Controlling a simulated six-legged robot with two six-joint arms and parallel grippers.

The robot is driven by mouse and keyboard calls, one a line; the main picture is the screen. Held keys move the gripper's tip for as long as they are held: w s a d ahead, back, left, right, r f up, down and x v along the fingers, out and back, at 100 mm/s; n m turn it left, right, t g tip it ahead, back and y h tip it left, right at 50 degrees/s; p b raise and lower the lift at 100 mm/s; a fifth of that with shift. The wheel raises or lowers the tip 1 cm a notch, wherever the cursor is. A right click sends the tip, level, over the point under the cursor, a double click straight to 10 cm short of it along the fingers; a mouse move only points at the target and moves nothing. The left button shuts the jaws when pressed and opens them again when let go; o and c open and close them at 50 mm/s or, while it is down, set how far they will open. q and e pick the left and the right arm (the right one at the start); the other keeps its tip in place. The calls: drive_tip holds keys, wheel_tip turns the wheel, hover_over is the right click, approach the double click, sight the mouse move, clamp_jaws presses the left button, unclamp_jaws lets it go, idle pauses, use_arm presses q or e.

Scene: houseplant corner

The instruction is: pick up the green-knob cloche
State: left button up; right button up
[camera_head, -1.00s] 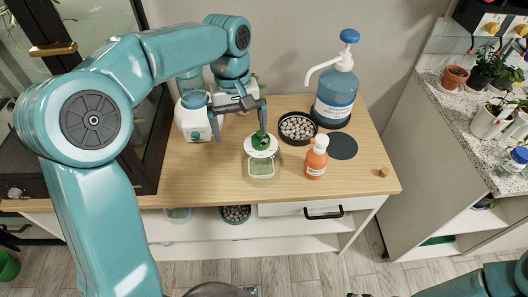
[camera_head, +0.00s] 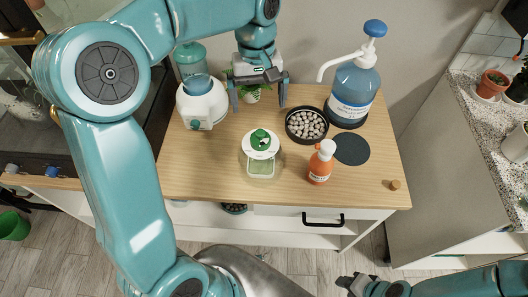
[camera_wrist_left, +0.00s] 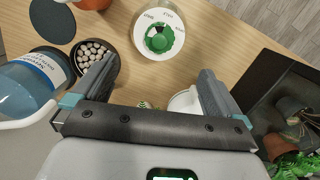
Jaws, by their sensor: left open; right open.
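The cloche (camera_head: 260,145) stands upright on the wooden table, with a round green knob on a white top and a clear body. A small square green-filled dish shows through its clear wall. In the left wrist view the cloche (camera_wrist_left: 158,34) appears from above, beyond the fingertips. My left gripper (camera_head: 258,104) is open and empty behind the cloche, apart from it; its fingers also frame the left wrist view (camera_wrist_left: 158,72). My right gripper (camera_head: 350,284) is low at the front right, away from the table, its fingers hard to make out.
A black bowl of pebbles (camera_head: 306,125), an orange bottle (camera_head: 320,163) and a black disc (camera_head: 352,149) lie right of the cloche. A blue pump bottle (camera_head: 352,92) stands behind them. A white jug (camera_head: 202,103) stands at left. The table's front left is clear.

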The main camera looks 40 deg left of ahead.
sight(260, 132)
use_arm(q)
drive_tip(key=f, duration=0.7)
drive_tip(key=shift+s+d, duration=0.15)
drive_tip(key=shift+s, duration=0.2)
drive_tip(key=shift+s+d+f, duration=0.25)
drive_tip(key=shift+s+f, duration=0.05)
drive_tip(key=shift+f, duration=0.15)
drive_tip(key=f, duration=0.4)
drive_tip(key=shift+d+f, duration=0.2)
drive_tip(key=shift+f, duration=0.15)
drive_tip(key=shift+s, duration=0.1)
drive_tip(key=shift+c, duration=0.3)
clamp_jaws()
